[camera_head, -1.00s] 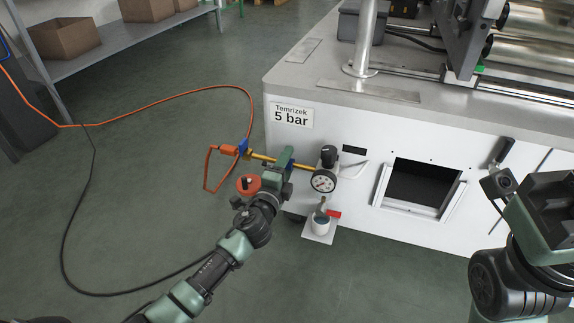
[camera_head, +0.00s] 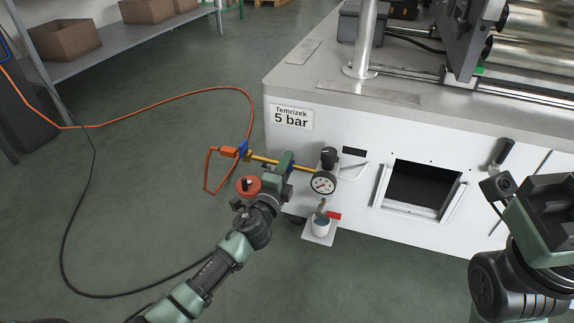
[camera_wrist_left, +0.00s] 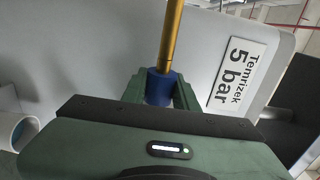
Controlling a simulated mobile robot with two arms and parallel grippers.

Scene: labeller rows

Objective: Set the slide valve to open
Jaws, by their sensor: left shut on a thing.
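The slide valve's blue sleeve (camera_wrist_left: 160,87) sits around a yellow brass pipe (camera_wrist_left: 171,35) in the left wrist view. My left gripper (camera_head: 286,161) is shut on this sleeve, with a green finger on each side. The brass pipe (camera_head: 262,158) also shows in the head view, running from the orange hose end to the pressure gauge (camera_head: 323,183) on the machine's front.
The white machine carries a "Temrizek 5 bar" label (camera_head: 291,117) and a square opening (camera_head: 420,188). A red round knob (camera_head: 248,186) is beside my left wrist. An orange hose (camera_head: 170,98) crosses the open floor.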

